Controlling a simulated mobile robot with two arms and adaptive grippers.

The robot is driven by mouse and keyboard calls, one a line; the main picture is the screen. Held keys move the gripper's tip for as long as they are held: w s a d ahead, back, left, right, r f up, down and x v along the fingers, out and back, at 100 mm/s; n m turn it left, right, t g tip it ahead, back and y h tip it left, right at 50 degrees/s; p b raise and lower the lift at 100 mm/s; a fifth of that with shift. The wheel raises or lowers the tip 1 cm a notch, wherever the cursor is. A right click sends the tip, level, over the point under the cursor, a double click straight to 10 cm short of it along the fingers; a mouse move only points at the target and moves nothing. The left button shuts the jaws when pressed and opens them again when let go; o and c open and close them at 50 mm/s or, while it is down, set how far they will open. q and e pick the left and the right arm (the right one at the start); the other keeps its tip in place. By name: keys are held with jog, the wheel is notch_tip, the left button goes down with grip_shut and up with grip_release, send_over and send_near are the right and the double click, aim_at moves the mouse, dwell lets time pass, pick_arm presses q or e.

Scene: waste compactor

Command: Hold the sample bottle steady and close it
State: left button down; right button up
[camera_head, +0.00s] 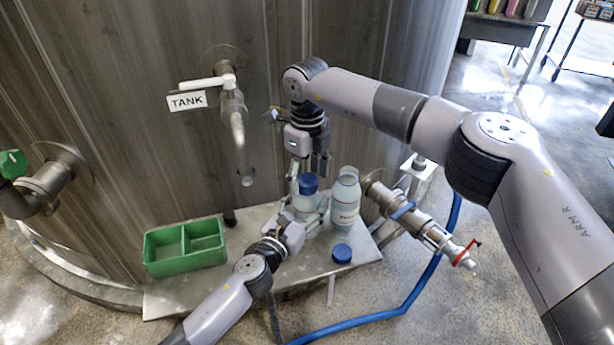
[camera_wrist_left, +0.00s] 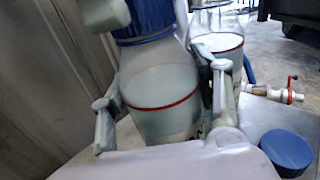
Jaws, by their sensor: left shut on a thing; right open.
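A clear sample bottle (camera_head: 307,228) with a blue cap (camera_head: 308,184) at its top stands on the metal shelf. My left gripper (camera_head: 309,212) is shut around its body; in the left wrist view the fingers sit on both sides of this bottle (camera_wrist_left: 160,95), which has a red line. My right gripper (camera_head: 303,178) points down at the blue cap, open, with its fingers beside it. The cap also shows in the left wrist view (camera_wrist_left: 147,20). I cannot tell whether the cap is fully seated.
A second, uncapped bottle (camera_head: 345,203) stands close to the right. A loose blue cap (camera_head: 342,252) lies near the shelf's front edge. A green two-part tray (camera_head: 160,268) is at left. The tank valve (camera_head: 400,210) and blue hose (camera_head: 412,292) are at right.

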notch_tip(320, 180, up, 11)
jog(key=shift+r, duration=0.2)
pick_arm(q)
jog(key=shift+c, duration=2.4)
grip_release()
jog(key=v, duration=1.2)
